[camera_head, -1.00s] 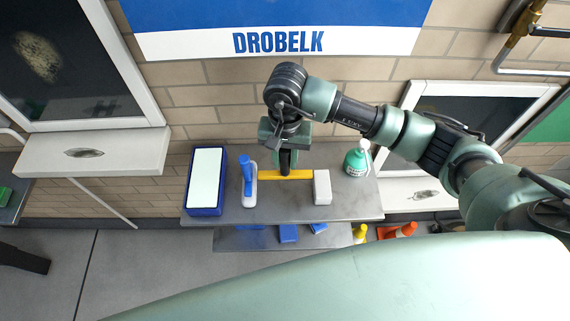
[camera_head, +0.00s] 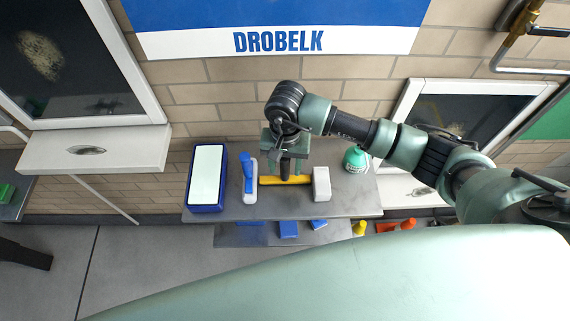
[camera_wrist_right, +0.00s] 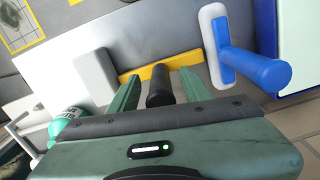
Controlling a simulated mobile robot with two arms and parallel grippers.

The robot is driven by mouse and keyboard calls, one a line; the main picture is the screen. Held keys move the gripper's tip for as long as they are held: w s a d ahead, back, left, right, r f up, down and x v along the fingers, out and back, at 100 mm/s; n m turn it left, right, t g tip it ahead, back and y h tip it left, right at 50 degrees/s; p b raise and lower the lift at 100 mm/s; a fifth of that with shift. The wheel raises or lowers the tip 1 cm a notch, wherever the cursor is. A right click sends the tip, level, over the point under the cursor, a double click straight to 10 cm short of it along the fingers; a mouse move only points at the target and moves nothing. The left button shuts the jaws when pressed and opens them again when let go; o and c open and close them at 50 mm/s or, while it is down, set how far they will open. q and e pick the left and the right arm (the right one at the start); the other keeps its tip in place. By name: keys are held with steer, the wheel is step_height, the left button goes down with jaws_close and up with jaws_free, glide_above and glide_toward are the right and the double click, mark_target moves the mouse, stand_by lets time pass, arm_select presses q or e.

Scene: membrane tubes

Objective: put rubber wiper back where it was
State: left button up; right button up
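The rubber wiper (camera_head: 268,181) has a yellow bar and a black handle. It lies on the grey shelf between the blue-handled tool and the white block. My right gripper (camera_head: 287,163) is above it, with its fingers on either side of the black handle. In the right wrist view the wiper's bar (camera_wrist_right: 137,76) lies beyond the fingers. That view shows the right gripper (camera_wrist_right: 158,82) open, with gaps between both fingers and the handle. My left gripper is out of view.
A lower shelf carries blue items (camera_head: 288,229). A brick wall stands behind.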

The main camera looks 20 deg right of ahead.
steer(key=shift+r, duration=0.15)
step_height(320, 180, up, 10)
steer(key=b, duration=0.3)
steer(key=shift+w+d+r+b, duration=0.1)
steer(key=shift+w+r+b, duration=0.1)
steer(key=shift+b, duration=0.2)
steer(key=shift+s+r, duration=0.1)
steer(key=shift+r, duration=0.6)
